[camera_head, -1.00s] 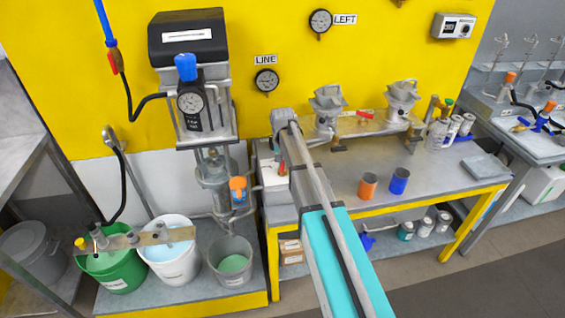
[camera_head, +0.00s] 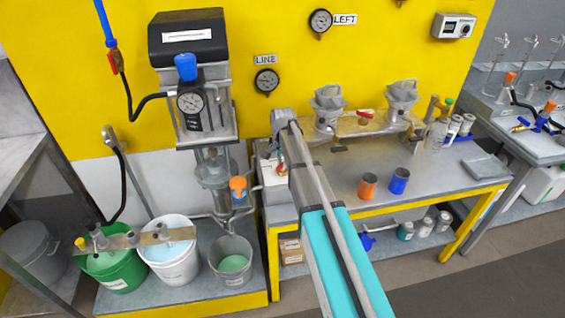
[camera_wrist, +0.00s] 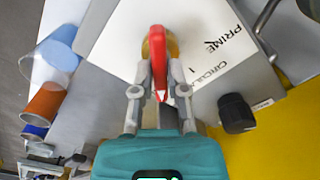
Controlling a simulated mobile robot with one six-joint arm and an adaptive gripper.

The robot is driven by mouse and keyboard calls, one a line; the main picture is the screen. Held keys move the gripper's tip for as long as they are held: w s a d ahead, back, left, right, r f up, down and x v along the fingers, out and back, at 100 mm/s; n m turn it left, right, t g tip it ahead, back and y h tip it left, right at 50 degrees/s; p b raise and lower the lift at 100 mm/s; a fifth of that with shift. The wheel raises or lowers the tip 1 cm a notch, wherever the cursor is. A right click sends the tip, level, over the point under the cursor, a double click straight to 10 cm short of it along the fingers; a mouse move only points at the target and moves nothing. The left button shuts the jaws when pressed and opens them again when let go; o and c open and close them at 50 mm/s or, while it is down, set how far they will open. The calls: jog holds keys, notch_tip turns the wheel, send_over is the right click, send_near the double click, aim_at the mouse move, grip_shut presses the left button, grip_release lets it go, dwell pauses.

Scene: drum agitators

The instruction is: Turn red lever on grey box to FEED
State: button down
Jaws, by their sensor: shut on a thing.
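The grey box (camera_wrist: 110,40) fills the upper middle of the wrist view. Its white face carries the labels PRIME and CIRCULATE; no FEED label is readable. The red lever (camera_wrist: 158,50) stands on this face at a brass-coloured hub and points down the picture, toward my gripper. My gripper (camera_wrist: 159,93) is shut on the lever, with a finger on each side of it. In the head view, the box (camera_head: 275,192) sits at the left end of the bench, and my arm partly hides it and the lever.
A black knob (camera_wrist: 236,113) sticks out beside the box, near the yellow wall (camera_wrist: 270,150). An orange cup (camera_head: 367,186) and a blue cup (camera_head: 399,181) stand on the bench (camera_head: 330,175) to the right. Buckets stand on the floor platform at left.

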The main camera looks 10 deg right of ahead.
jog(key=c, duration=0.7)
grip_release()
jog(key=shift+o, duration=0.2)
jog(key=shift+n, duration=0.5)
jog(key=n, duration=0.3)
jog(key=shift+n, duration=0.3)
jog(key=n, duration=0.4)
notch_tip(320, 180, up, 14)
jog(key=p, duration=1.4)
jog(key=s+f+b, duration=0.7)
jog(key=s, duration=0.6)
jog(key=s+f+b, duration=0.7)
jog(key=s, duration=0.5)
jog(key=shift+s+d+f+n, duration=0.15)
jog(key=shift+s+d+n, duration=0.1)
jog(key=shift+s+n, duration=0.1)
